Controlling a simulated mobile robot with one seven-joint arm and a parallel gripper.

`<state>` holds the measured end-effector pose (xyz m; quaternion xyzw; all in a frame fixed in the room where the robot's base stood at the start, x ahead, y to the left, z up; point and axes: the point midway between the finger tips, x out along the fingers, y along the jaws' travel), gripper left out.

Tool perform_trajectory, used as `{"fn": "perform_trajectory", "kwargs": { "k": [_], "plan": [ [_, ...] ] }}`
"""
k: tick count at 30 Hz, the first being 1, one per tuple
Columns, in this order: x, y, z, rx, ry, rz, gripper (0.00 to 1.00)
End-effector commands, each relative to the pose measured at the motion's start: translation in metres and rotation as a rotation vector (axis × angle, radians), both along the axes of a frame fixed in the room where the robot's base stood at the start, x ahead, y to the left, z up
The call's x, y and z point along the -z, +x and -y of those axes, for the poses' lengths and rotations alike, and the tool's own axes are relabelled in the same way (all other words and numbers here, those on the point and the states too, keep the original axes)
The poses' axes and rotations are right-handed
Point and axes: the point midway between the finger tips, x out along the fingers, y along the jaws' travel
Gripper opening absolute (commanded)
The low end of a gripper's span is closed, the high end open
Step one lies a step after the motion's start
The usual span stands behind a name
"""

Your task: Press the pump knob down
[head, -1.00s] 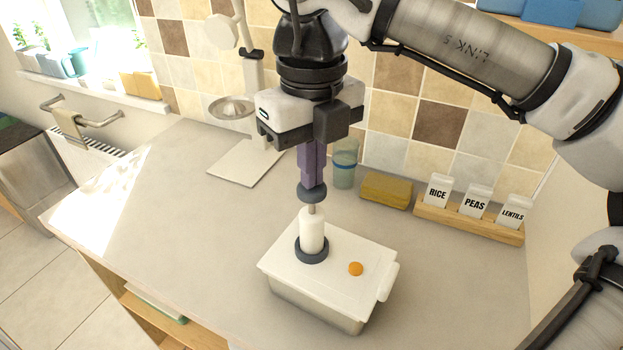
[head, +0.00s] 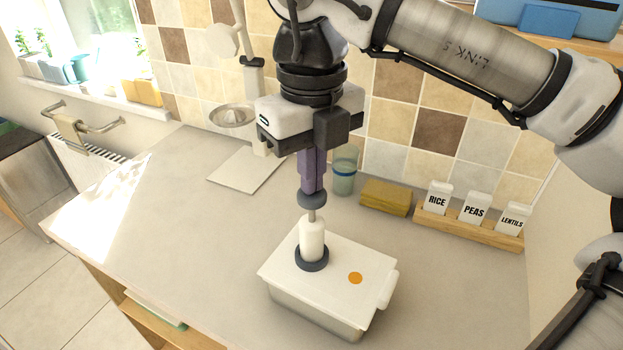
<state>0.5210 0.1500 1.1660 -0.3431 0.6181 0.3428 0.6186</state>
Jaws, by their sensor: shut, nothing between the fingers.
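The pump has a dark round knob (head: 312,200) on a short thin metal rod. The rod stands out of an upright white cylinder (head: 312,240), with a dark ring (head: 311,259) around its foot. It stands on the white lid (head: 350,255) of a metal box (head: 318,312). A flat-looking orange disc (head: 355,278) shows on the lid to the pump's right. My gripper (head: 312,187) points down, its purple fingers shut and empty. The fingertips are directly above the knob and seem to touch it; a small gap cannot be ruled out.
Behind stand a bluish cup (head: 344,171), a yellow sponge-like block (head: 386,197) and a wooden rack (head: 470,229) with labelled jars. A scale-like stand (head: 245,168) is at back left. The counter (head: 185,225) left of the box is clear.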

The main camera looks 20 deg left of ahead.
Motion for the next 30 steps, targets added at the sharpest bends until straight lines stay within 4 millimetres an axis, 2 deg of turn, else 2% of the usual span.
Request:
{"fn": "perform_trajectory", "kwargs": {
  "k": [14,30],
  "plan": [
    [-0.004,0.0,0.0,0.0,0.0,0.0,0.0],
    [-0.058,0.0,0.0,0.001,0.0,0.0,0.0]
  ]
}}
